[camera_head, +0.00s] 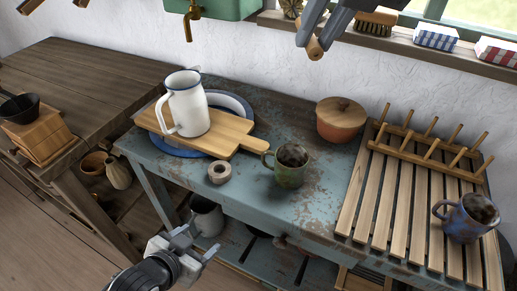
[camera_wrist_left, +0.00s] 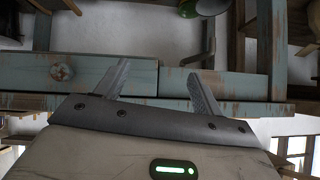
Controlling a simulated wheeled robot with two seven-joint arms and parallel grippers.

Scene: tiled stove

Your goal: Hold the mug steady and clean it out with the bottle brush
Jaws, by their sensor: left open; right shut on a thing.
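A green mug (camera_head: 290,168) with dark insides stands upright on the worn blue table (camera_head: 330,190). A blue mug (camera_head: 466,222), also dark inside, stands on the slatted wooden rack (camera_head: 392,200) at the right. My right gripper (camera_head: 322,32) is high at the top, shut on a light wooden rod (camera_head: 315,48), which looks like the bottle brush's handle; no bristles show. My left gripper (camera_head: 190,245) is open and empty, low in front of the table's front edge, apart from both mugs. In the left wrist view its spread fingers (camera_wrist_left: 160,88) face the table's front with a drawer knob.
A white jug (camera_head: 188,104) stands on a wooden board (camera_head: 232,132) over a blue-rimmed plate (camera_head: 235,101). A small ring-shaped roll (camera_head: 219,172) lies left of the green mug. A lidded clay pot (camera_head: 340,122) stands behind. The tabletop's front middle is clear.

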